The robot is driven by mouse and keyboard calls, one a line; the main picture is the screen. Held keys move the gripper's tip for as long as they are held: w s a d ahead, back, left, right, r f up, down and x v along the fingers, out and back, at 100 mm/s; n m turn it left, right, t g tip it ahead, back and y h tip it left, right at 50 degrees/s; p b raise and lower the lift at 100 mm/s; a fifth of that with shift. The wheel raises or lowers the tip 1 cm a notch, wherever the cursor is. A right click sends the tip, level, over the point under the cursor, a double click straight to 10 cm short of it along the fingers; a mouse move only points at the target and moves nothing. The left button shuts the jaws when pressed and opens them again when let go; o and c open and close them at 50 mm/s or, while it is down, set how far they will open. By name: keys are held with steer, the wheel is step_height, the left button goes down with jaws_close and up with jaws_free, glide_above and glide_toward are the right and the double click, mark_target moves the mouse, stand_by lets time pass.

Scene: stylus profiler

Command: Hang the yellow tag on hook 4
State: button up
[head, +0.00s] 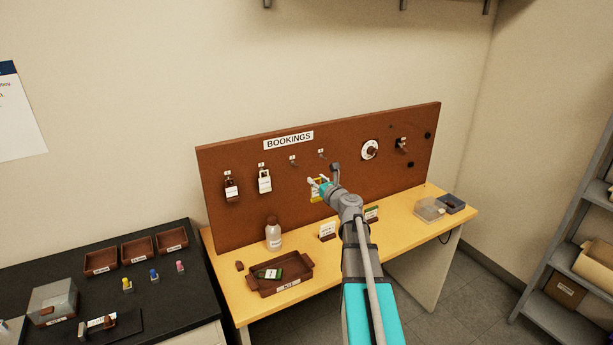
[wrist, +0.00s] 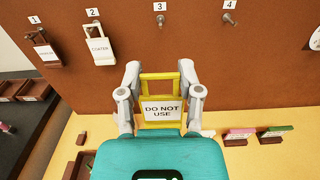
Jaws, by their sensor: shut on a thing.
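The yellow tag (wrist: 162,103) carries a white "DO NOT USE" label and has an open yellow frame at its top. My gripper (wrist: 160,88) is shut on the tag and holds it upright in front of the board. In the head view the tag (head: 316,190) shows partly behind my gripper (head: 320,185). Hook 4 (wrist: 229,20) is a bare metal peg under the number 4, up and to the right of the tag in the wrist view. It also shows bare in the head view (head: 322,154). The tag is apart from it.
Hook 3 (wrist: 161,20) is bare. A brown tag (wrist: 47,55) hangs on hook 1 and a white tag (wrist: 100,48) on hook 2. A bottle (head: 273,235), a brown tray (head: 255,286) and small label stands (head: 327,231) are on the table below.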

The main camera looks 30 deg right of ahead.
steer(key=shift+s, duration=0.9)
steer(key=o, duration=0.3)
jaws_close()
